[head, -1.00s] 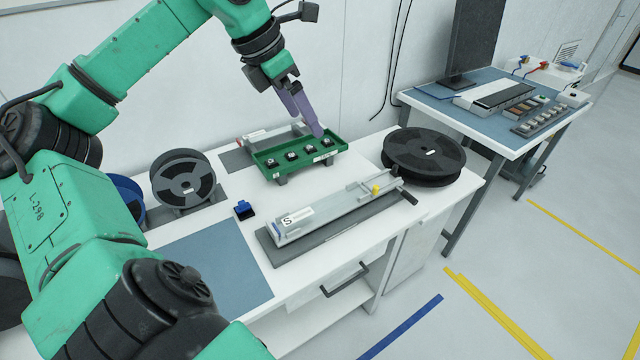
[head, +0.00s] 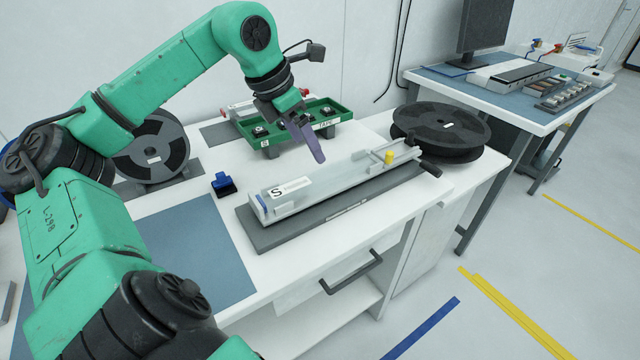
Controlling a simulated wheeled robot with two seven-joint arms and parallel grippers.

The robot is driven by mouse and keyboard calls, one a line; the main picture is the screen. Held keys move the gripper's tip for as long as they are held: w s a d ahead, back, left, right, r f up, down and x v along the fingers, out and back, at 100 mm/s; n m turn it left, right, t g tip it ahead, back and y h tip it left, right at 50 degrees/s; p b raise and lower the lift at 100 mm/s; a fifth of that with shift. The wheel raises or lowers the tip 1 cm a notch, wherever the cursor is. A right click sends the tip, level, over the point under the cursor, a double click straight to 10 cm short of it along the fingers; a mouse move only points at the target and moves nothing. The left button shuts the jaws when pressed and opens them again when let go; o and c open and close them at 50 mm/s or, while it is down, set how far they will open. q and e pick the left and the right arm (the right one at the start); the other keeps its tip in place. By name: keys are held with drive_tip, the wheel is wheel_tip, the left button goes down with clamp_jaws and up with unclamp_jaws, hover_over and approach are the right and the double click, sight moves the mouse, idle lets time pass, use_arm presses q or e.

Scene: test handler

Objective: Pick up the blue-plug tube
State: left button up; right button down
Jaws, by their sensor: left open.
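A long pale grey rail-like body (head: 330,186) lies on a dark grey base on the white bench in the head view. It has an "S" label, a blue piece (head: 262,205) at its near left end and a yellow peg (head: 389,157) near its far right end. The blue piece looks like a plug, but I cannot tell a separate tube clearly. My left gripper (head: 318,156) has purple fingers, points down and hangs over or just behind the rail's middle, apart from it. It is open and seems empty; its fingers overlap side-on. My right gripper is out of view.
A green tray (head: 335,108) with dark parts stands behind the gripper, beside a red-ended piece (head: 304,92). Black reels stand left (head: 153,150) and lie right (head: 440,128). A small blue block (head: 223,184) and a blue-grey mat (head: 190,255) are at left.

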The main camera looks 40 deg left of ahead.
sight(323, 174)
use_arm(q)
drive_tip(key=p+x, duration=0.2)
drive_tip(key=x, duration=0.7)
drive_tip(key=shift+a, duration=0.1)
drive_tip(key=shift+w+f, duration=0.2)
drive_tip(key=shift+f, duration=0.25)
drive_tip(key=c, duration=1.5)
drive_tip(key=shift+o, duration=0.2)
drive_tip(key=shift+r, duration=0.2)
